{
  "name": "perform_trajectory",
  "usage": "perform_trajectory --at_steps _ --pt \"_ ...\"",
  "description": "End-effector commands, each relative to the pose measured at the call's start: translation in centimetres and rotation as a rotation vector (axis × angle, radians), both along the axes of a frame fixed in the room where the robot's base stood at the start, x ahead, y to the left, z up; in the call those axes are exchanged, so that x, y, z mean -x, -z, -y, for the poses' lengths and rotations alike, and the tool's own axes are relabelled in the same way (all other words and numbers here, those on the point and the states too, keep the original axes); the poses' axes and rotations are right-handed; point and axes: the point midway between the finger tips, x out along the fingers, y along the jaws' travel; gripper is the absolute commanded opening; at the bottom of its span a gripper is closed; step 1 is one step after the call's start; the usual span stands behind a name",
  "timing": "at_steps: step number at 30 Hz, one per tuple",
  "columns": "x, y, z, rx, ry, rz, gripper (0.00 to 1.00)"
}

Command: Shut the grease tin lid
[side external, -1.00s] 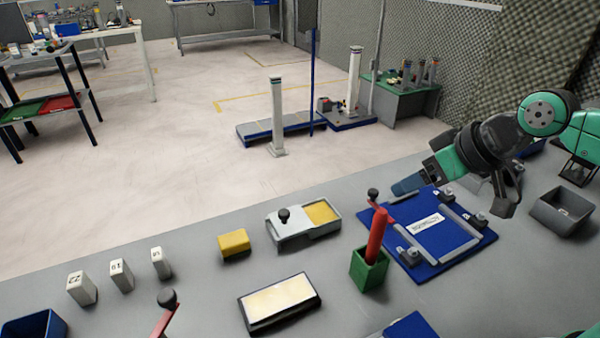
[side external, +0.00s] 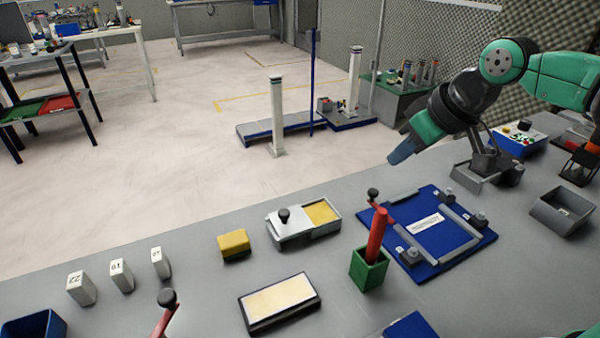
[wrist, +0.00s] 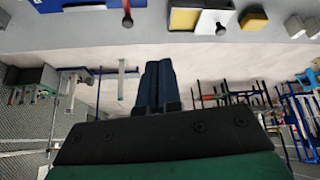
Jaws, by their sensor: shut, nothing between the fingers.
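The grease tin (side external: 304,222) is a grey metal box near the back edge of the bench, with yellow grease (side external: 322,212) showing in its right part. Its grey lid (side external: 290,228), with a black knob (side external: 284,214), covers the left part, so the tin is partly open. The tin also shows upside down at the top of the wrist view (wrist: 183,20). My gripper (side external: 402,155) is shut and empty, raised in the air to the right of the tin and well apart from it. In the wrist view its dark blue fingers (wrist: 158,80) are together.
A yellow block (side external: 233,243) lies left of the tin. A cream-topped pad (side external: 278,302) lies in front. A green holder (side external: 368,270) with a red-handled tool and a blue fixture board (side external: 440,262) stand to the right. Numbered blocks (side external: 121,275) stand left.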

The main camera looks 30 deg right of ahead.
Motion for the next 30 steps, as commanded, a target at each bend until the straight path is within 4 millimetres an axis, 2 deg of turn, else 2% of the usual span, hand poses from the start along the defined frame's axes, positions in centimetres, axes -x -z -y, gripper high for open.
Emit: perform_trajectory --at_steps 1,4,9,15,18,23,26,30 --pt "-1.6 -0.6 -1.3 0.006 -0.056 -0.018 0.00" --pt "-4.3 -1.3 -4.0 0.022 -0.169 -0.056 0.00" --pt "-8.3 -0.8 -9.0 0.045 -0.359 -0.115 0.00" --pt "-10.9 0.9 -13.7 0.064 -0.522 -0.162 0.00" --pt "-11.3 1.5 -14.9 0.069 -0.565 -0.174 0.00" --pt "-11.7 2.4 -15.5 0.072 -0.583 -0.179 0.00" --pt "-12.0 3.6 -15.8 0.071 -0.582 -0.179 0.00" --pt "-12.6 6.1 -16.5 0.071 -0.582 -0.178 0.00"
